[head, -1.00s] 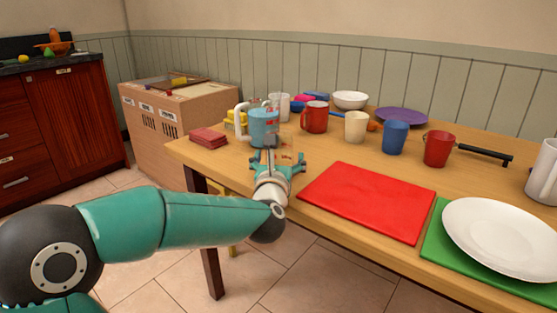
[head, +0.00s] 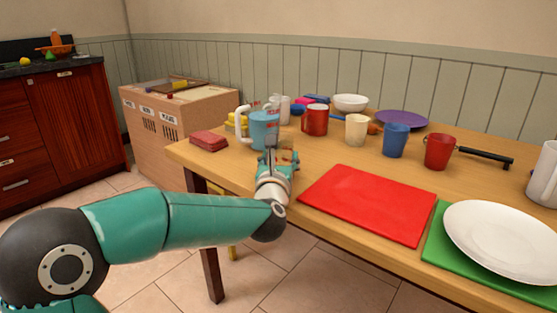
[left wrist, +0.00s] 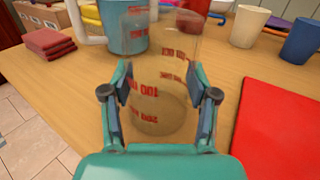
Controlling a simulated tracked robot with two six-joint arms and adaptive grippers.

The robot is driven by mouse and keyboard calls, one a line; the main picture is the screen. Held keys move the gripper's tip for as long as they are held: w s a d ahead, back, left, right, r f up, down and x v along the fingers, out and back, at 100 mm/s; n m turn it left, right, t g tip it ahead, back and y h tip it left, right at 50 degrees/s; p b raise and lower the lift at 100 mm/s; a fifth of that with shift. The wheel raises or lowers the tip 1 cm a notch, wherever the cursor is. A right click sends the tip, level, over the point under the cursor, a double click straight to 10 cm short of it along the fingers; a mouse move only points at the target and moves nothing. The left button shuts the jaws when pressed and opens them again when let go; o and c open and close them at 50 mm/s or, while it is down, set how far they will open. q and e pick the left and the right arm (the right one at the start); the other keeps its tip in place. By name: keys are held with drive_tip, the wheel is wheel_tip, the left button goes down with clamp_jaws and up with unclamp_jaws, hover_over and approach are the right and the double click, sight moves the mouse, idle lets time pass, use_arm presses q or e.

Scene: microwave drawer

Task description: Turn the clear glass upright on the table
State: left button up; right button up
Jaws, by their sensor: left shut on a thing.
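The clear glass (left wrist: 165,60) has red markings and stands between the fingers of my left gripper in the left wrist view, over the wooden table. In the head view it is hard to make out, with the gripper and the teal pitcher (head: 263,132) close to it. My left gripper (head: 279,157) is shut on the glass from both sides, near the table's front edge; its fingers also show in the left wrist view (left wrist: 160,92). I cannot tell for sure which end of the glass is its rim. My right gripper is not in view.
The teal pitcher with a white handle stands just behind the glass. Red cloths (head: 208,141) lie to the left. A red cutting board (head: 368,203) lies to the right. Behind stand a red mug (head: 315,120), a cream cup (head: 356,130) and a blue cup (head: 396,140).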

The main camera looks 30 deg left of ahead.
sight(280, 136)
use_arm(q)
drive_tip(key=shift+r, duration=0.15)
drive_tip(key=shift+r+p, duration=2.75)
drive_tip(key=shift+r, duration=2.15)
drive_tip(key=m+p, duration=0.1)
drive_tip(key=m, duration=0.3)
drive_tip(key=shift+r+m, duration=0.1)
drive_tip(key=shift+m, duration=1)
